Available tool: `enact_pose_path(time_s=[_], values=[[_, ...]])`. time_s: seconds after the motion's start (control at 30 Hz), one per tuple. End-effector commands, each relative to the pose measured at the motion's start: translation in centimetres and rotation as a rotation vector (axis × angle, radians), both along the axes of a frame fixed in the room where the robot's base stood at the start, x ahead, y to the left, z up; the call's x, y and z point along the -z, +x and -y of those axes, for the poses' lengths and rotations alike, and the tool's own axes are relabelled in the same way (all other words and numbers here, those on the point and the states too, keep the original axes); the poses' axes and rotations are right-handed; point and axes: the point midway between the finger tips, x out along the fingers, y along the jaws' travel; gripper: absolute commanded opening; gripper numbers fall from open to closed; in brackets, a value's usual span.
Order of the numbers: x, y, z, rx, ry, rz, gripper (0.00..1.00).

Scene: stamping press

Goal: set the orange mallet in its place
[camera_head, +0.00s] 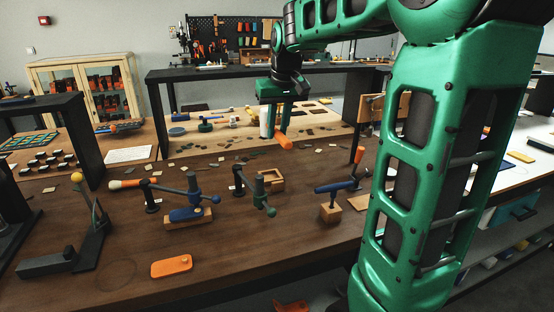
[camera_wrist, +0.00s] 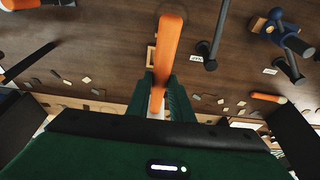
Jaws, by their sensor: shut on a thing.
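My gripper (camera_head: 275,122) hangs above the far middle part of the brown bench and is shut on the orange mallet (camera_head: 284,142). In the wrist view the mallet (camera_wrist: 167,50) shows as a thick orange bar with a thinner orange handle running down between the green fingers (camera_wrist: 160,106). The mallet is held clear of the bench. A small open wooden holder (camera_head: 271,180) stands on the bench below it in the head view. A wooden block (camera_head: 330,211) farther right bears a blue mallet (camera_head: 334,188). I cannot tell which spot is the orange mallet's place.
An orange plate (camera_head: 171,266) lies at the front. An orange-handled tool (camera_head: 357,158) stands at the right. Small chips litter the back; the front middle is clear.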

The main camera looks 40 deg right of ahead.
Motion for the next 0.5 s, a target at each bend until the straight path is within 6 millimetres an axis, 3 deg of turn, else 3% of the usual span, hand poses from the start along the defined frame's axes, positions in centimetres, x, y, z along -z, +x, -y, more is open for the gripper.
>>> enact_pose_path(time_s=[0.1, 0.2, 0.33, 0.5], values=[[4.2, -1.1, -0.3, -0.001, 0.001, -0.001, 0.00], [6.5, -1.9, -0.4, 0.000, 0.000, 0.001, 0.00], [8.0, -2.5, -0.6, -0.001, -0.001, 0.004, 0.00], [8.2, -2.5, -0.6, -0.001, -0.002, 0.006, 0.00]])
